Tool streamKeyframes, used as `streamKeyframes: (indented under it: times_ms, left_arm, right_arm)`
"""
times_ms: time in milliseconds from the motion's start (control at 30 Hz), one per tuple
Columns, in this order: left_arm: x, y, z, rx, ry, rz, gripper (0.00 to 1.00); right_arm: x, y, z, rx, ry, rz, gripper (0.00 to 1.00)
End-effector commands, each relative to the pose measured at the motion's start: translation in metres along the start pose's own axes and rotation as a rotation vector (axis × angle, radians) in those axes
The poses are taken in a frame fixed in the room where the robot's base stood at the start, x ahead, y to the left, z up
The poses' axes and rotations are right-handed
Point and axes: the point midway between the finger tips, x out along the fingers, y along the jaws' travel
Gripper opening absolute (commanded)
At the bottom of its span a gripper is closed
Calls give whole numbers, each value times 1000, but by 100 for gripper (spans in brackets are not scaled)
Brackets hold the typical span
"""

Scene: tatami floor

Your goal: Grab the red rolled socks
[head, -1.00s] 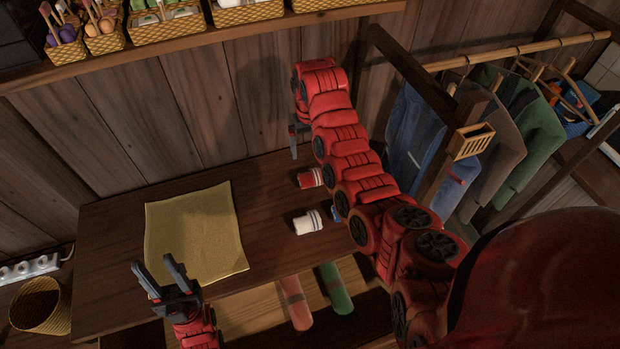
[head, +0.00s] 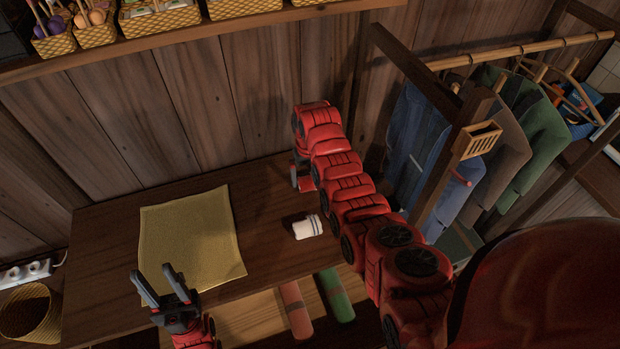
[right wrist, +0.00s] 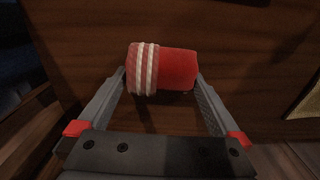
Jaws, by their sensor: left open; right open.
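The red rolled socks (right wrist: 178,70) with white stripes lie on the wooden table, between the fingertips of my right gripper (right wrist: 162,82) in the right wrist view. The fingers are open, one at each end of the roll; I cannot tell whether they touch it. In the head view the right gripper (head: 296,176) points down at the table, and a bit of the red socks (head: 306,184) shows beside it, mostly hidden by my arm. My left gripper (head: 160,284) is open and empty near the table's front edge.
White rolled socks (head: 308,227) lie nearer the front edge. A yellow cloth (head: 190,240) covers the table's left part. A clothes rack (head: 470,145) stands at the right, and a shelf with baskets (head: 160,22) runs above.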

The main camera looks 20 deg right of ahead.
Motion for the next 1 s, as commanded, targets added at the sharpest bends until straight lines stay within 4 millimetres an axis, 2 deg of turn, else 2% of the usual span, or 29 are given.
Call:
streamKeyframes:
  times_ms: [167,200,533,1000]
  left_arm:
    - [0,0,0,0,0,0,45]
    - [0,0,0,0,0,0,45]
    - [0,0,0,0,0,0,45]
    - [-5,0,1,0,0,0,45]
  right_arm:
    - [2,0,0,0,1,0,100]
    - [2,0,0,0,1,0,96]
    - [1,0,0,0,1,0,37]
    - [-4,0,-1,0,1,0,37]
